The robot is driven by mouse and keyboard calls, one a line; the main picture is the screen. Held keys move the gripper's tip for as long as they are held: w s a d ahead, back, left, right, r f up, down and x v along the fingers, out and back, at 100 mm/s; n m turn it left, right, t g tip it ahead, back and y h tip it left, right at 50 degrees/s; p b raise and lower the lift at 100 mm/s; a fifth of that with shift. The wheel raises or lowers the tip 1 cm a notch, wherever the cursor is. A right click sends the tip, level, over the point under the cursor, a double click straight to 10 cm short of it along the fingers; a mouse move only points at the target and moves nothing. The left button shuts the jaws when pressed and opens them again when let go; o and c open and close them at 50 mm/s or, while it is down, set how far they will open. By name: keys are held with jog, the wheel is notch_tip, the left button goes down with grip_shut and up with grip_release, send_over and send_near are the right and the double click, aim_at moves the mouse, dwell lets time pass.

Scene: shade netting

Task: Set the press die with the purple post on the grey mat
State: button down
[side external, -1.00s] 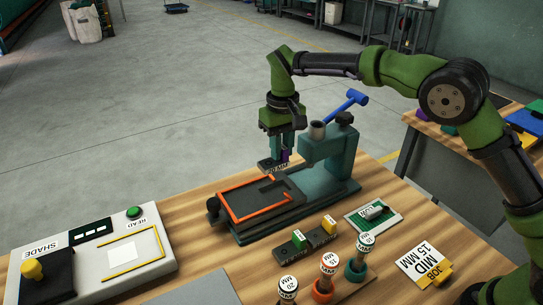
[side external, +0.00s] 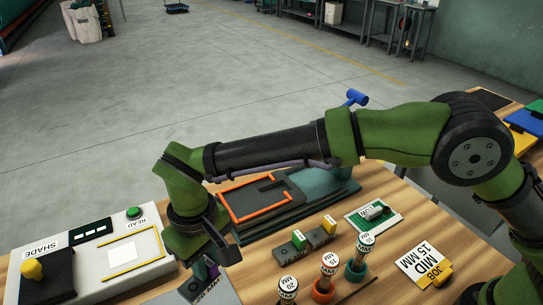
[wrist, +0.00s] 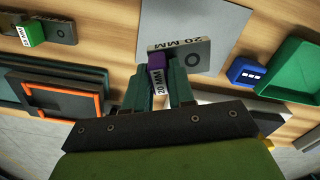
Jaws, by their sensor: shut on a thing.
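The press die (wrist: 198,55) is a dark plate marked 20 MM with a purple post (wrist: 157,60). My gripper (wrist: 160,70) is shut on the post, one finger on each side. The grey mat (wrist: 205,15) lies flat on the bench, and the die overlaps its near part in the wrist view. In the side external view my gripper (side external: 203,272) and the die (side external: 214,290) are low over the grey mat (side external: 232,297) at the bottom edge, partly hidden by my wrist. I cannot tell whether the die touches the mat.
The press base with its orange guide (side external: 232,207) is partly behind my arm. Dies with green (side external: 299,238) and yellow (side external: 329,224) posts stand on the bench. Several round-topped 15 and 20 MM pieces stand near the front. The shade reader (side external: 90,262) is left of the mat.

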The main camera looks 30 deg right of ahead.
notch_tip(320, 180, down, 8)
jog(key=shift+f, duration=0.1)
dwell(0.4)
jog(key=c, duration=1)
grip_release()
jog(key=shift+f, duration=0.15)
jog(key=shift+o, duration=0.2)
